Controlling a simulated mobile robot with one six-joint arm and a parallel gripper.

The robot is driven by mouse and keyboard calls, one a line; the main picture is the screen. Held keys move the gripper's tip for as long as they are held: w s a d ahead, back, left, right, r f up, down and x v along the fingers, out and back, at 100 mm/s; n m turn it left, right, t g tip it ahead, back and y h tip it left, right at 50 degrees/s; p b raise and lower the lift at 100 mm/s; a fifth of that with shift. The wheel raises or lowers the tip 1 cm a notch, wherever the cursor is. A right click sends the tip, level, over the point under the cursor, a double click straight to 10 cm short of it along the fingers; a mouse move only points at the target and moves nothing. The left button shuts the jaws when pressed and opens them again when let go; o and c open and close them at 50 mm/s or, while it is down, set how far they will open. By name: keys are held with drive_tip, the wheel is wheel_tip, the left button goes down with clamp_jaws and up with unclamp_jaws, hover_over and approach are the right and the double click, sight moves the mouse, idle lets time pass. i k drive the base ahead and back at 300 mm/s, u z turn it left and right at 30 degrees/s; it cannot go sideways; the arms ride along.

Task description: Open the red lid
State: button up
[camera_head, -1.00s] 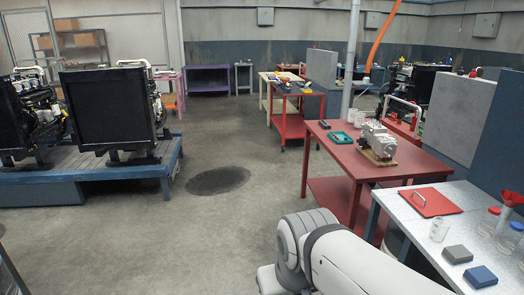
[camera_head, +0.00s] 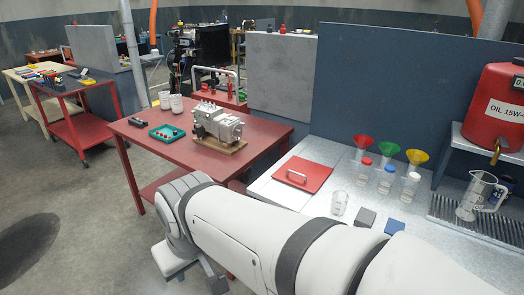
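The red lid (camera_head: 302,175) is a flat red square panel with a pale bar handle on top. It lies flat, closed, on the light grey bench (camera_head: 265,188) just beyond my arm. My arm stretches across the lower middle of the view, in front of the bench. My gripper is not visible; only arm links show, bending down at the left. What lies under the lid is hidden.
A glass beaker (camera_head: 339,203), grey block (camera_head: 366,217), blue block (camera_head: 394,227), bottles with coloured funnels (camera_head: 388,150) and a measuring jug (camera_head: 478,196) stand right of the lid. A red oil drum (camera_head: 497,105) is far right. A red table (camera_head: 150,150) holds a grey pump (camera_head: 218,125).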

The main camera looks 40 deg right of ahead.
sight(307, 175)
drive_tip(key=z, duration=0.8)
drive_tip(key=i, duration=1.05)
drive_tip(key=z, duration=0.85)
drive_tip(key=i, duration=0.3)
drive_tip(key=z, duration=0.2)
drive_tip(key=k, duration=0.65)
drive_tip(key=z, duration=0.25)
drive_tip(key=i, duration=0.65)
drive_tip(key=u, duration=0.15)
